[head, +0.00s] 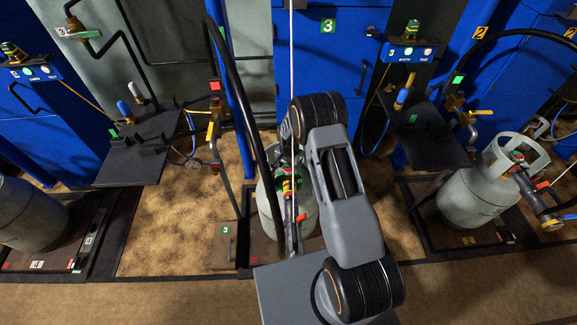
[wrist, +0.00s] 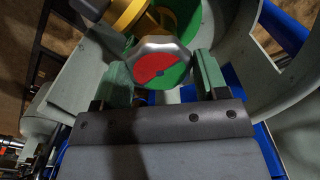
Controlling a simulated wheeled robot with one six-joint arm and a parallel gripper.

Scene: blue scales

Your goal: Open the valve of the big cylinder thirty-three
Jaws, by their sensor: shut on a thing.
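The grey-green cylinder (head: 270,208) stands in the middle bay in the head view, partly hidden by my arm. No number thirty-three is readable on it. In the wrist view its valve knob (wrist: 160,66) is a faceted grey handwheel with a red and green face. My gripper (wrist: 163,80) is shut on this knob, with one green finger at its left and one at its right. The cylinder's pale collar (wrist: 235,40) curves around the right side. In the head view my gripper is mostly hidden by my arm and hard to make out.
A hose and pipe fittings (head: 292,215) run close beside the cylinder valve. A black hose (head: 250,120) hangs to its left. Another cylinder (head: 475,195) stands at right, one at far left (head: 28,218). Dark shelves (head: 140,150) jut out on both sides. The brown floor in front is clear.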

